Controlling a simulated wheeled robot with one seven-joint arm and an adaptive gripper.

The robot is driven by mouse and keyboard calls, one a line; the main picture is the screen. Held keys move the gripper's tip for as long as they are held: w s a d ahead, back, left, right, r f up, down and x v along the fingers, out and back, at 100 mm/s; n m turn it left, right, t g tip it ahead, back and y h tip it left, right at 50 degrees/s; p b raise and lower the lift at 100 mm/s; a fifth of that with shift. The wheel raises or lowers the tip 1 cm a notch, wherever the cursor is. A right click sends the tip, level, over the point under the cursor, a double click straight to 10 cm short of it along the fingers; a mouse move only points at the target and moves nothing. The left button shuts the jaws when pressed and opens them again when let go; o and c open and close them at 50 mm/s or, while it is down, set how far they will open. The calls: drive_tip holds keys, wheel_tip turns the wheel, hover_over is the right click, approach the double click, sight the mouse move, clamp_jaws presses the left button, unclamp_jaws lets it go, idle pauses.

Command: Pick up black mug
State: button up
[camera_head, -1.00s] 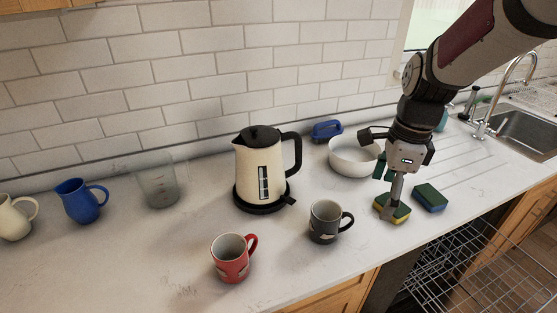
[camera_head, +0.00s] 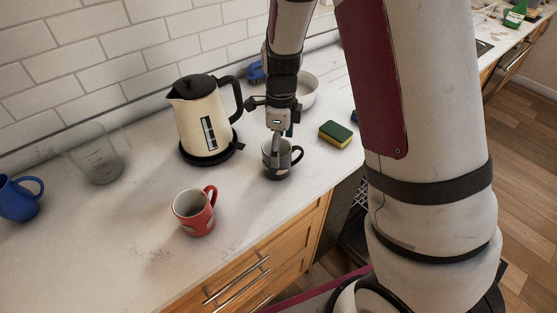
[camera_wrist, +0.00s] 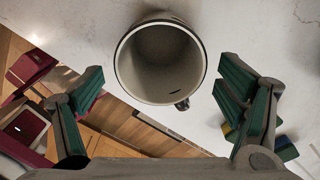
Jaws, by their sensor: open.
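The black mug (camera_head: 282,170) stands upright on the white counter, near its front edge, with its handle to the right in the head view. My gripper (camera_head: 277,148) is over the mug, and a finger covers part of its rim and opening. In the wrist view the mug (camera_wrist: 160,62) shows from above, its pale inside empty. There my gripper (camera_wrist: 160,84) is open, with one green-padded finger to each side of the mug and gaps between. The mug's handle points toward the bottom of that view. Whether a finger touches the mug is not clear.
A red mug (camera_head: 194,212) stands left of the black mug. A cream kettle (camera_head: 200,120) stands behind, left. A white bowl (camera_head: 308,90) is behind my gripper and a sponge (camera_head: 335,134) lies right. A clear jug (camera_head: 97,160) and blue jug (camera_head: 18,200) are farther left.

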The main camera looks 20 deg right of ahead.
drive_tip(key=shift+w+a+f+p, duration=0.1)
drive_tip(key=shift+a+f+p, duration=0.1)
drive_tip(key=shift+f, duration=1.1)
drive_tip(key=shift+w+a+f+p, duration=0.1)
drive_tip(key=shift+f+p, duration=0.05)
drive_tip(key=shift+f, duration=1.15)
drive_tip(key=c, duration=1.5)
